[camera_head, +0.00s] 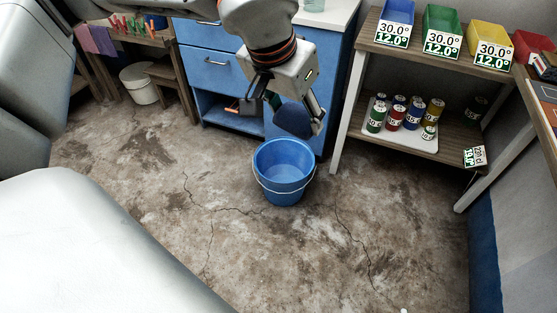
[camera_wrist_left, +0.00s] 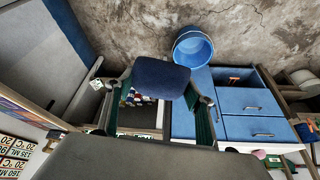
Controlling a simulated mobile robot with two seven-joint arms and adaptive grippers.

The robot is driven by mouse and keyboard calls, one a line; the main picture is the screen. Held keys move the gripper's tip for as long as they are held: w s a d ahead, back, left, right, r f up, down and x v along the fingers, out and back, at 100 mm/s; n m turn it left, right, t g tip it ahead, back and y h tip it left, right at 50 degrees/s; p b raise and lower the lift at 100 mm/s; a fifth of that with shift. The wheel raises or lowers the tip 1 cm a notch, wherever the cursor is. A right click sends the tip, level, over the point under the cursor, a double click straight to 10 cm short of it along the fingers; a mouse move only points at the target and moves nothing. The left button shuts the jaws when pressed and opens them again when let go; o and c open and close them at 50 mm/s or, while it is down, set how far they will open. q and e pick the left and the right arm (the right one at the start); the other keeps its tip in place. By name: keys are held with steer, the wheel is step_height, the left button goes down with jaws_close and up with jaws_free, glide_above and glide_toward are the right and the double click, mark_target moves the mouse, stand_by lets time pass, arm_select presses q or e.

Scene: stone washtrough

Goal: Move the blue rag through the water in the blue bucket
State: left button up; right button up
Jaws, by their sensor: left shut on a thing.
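My left gripper (camera_head: 283,112) is shut on the dark blue rag (camera_head: 295,121). It holds the rag in the air above the far rim of the blue bucket (camera_head: 284,178), apart from it as far as I can tell. In the left wrist view the rag (camera_wrist_left: 160,78) sits between the fingers of my left gripper (camera_wrist_left: 158,100), and the bucket (camera_wrist_left: 193,52) is just beyond it, up and to the right. The bucket stands upright on the floor with its wire handle down. Its inside looks blue; I cannot make out the water level. My right gripper is not in view.
A blue cabinet (camera_head: 214,72) stands right behind the bucket. A wooden shelf (camera_head: 398,57) with coloured bins and several cans on a white tray (camera_head: 374,133) stands at the right. A white bucket (camera_head: 139,84) is at the far left. The cracked floor (camera_head: 290,240) in front is clear.

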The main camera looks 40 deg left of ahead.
arm_select(q)
steer(key=shift+f, duration=0.1)
steer(key=w, duration=0.6)
steer(key=shift+p, duration=0.3)
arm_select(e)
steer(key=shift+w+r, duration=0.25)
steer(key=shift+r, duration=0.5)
arm_select(q)
steer(key=s+p, duration=0.2)
steer(key=s, duration=0.1)
steer(key=s+p, duration=0.1)
steer(key=s, duration=0.1)
steer(key=shift+s+r, duration=0.25)
steer(key=shift+r, duration=0.05)
steer(key=shift+s+f, duration=0.2)
steer(key=shift+s, duration=0.15)
steer(key=shift+f, duration=0.1)
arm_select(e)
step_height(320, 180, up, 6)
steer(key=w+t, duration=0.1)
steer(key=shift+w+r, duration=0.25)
